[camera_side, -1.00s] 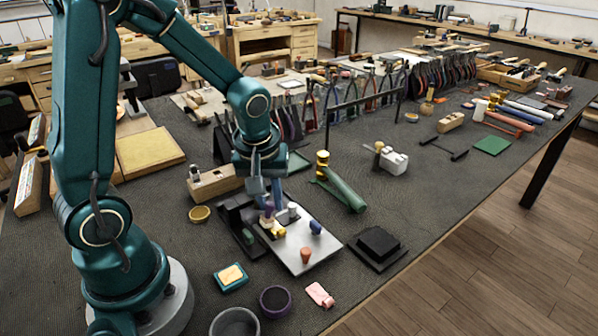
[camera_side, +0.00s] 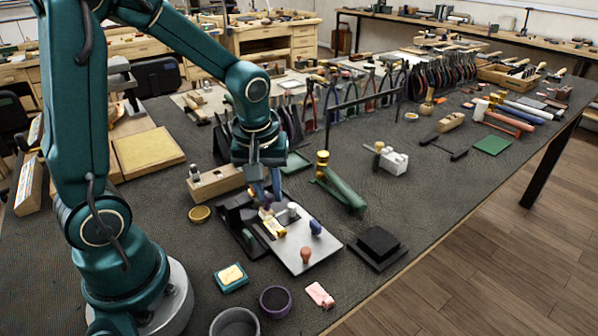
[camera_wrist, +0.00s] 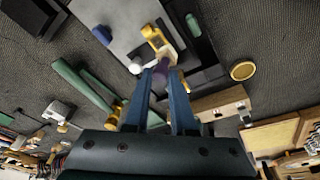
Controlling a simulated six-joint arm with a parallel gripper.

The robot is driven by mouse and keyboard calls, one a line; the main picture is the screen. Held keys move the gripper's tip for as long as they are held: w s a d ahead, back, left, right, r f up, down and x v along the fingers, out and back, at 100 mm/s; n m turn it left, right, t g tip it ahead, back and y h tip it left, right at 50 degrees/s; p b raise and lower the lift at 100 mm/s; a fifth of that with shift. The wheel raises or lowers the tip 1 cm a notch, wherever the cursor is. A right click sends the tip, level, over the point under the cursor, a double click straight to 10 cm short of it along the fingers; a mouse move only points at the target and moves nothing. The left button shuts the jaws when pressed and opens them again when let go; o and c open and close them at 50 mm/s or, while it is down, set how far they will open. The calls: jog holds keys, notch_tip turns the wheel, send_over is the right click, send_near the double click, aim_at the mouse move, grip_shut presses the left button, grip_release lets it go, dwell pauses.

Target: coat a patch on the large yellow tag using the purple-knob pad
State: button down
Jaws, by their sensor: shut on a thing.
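My gripper (camera_side: 268,198) is shut on the purple knob (camera_wrist: 162,67) of a small pad with a pale block (camera_wrist: 167,54) below the knob. The large yellow tag (camera_side: 275,229) lies at the left part of a grey metal plate (camera_side: 302,241). The tag also shows in the wrist view (camera_wrist: 152,36), right by the pale block. In the side view the pad is at the tag's upper left end. I cannot tell whether the pad touches the tag. Any coated patch is too small to make out.
White (camera_side: 293,208), blue (camera_side: 315,227) and orange-brown (camera_side: 305,254) knobbed pieces stand on the plate. A dark fixture (camera_side: 238,222) is on its left, a black block (camera_side: 378,242) on its right. A teal box (camera_side: 231,278) and a purple-rimmed bowl (camera_side: 275,302) are in front.

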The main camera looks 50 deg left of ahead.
jog(key=shift+w+a+v, duration=0.15)
jog(key=shift+v, duration=0.8)
jog(key=shift+w+a+v, duration=0.15)
jog(key=shift+w+v, duration=0.05)
jog(key=shift+v, duration=0.8)
jog(key=shift+w+a+v, duration=0.15)
jog(key=shift+v, duration=0.8)
jog(key=c, duration=1.5)
grip_release()
jog(key=shift+r, duration=0.2)
jog(key=shift+c, duration=0.2)
grip_shut()
